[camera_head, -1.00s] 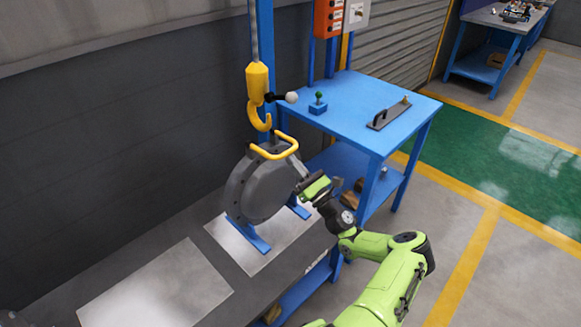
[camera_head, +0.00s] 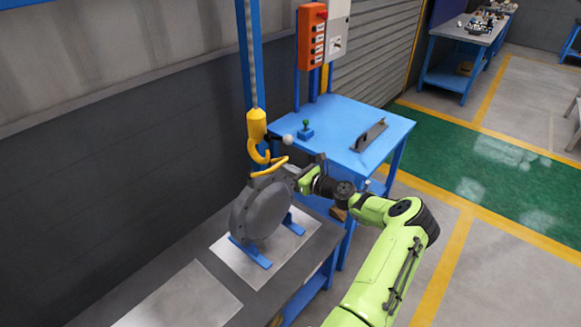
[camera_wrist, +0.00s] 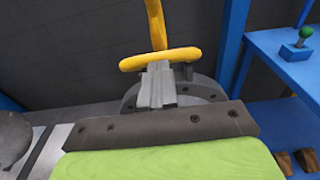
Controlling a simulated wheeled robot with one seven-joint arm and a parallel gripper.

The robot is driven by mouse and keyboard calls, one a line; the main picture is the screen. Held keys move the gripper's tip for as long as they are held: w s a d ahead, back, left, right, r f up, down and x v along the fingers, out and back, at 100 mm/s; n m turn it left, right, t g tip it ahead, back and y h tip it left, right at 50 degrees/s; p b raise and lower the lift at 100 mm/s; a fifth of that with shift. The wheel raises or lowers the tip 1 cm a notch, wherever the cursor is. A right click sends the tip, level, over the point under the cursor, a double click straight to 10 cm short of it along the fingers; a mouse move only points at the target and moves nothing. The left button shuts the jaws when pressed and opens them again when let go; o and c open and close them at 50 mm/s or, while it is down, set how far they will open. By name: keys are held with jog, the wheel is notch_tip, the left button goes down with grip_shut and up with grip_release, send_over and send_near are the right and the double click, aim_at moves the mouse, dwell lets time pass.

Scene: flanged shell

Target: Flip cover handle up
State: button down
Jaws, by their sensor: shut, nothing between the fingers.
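The grey round cover (camera_head: 262,212) stands upright on blue feet on the bench. Its yellow handle (camera_head: 270,166) is at the top of the cover, just below the yellow crane hook (camera_head: 257,153). My gripper (camera_head: 294,174) is beside the upper right of the cover, close to the handle. In the wrist view my shut, empty fingers (camera_wrist: 157,85) point at the yellow handle (camera_wrist: 160,58), with their tips just under its bar. I cannot tell whether they touch it. The hook (camera_wrist: 155,25) rises behind the handle. Part of the cover is hidden behind my fingers and gripper body.
A blue table (camera_head: 345,125) stands behind, with a green-knobbed block (camera_head: 306,130) and a dark handled bar (camera_head: 370,136) on it. An orange control box (camera_head: 312,38) hangs above. A metal plate (camera_head: 190,300) lies on the bench at front left. Green floor lies open at right.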

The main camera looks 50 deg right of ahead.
jog(key=w+r+g+p, duration=0.1)
jog(key=w+r+p, duration=0.3)
jog(key=w+r, duration=0.1)
jog(key=shift+r+p, duration=0.2)
jog(key=shift+p, duration=0.2)
jog(key=shift+a, duration=0.1)
dwell(0.4)
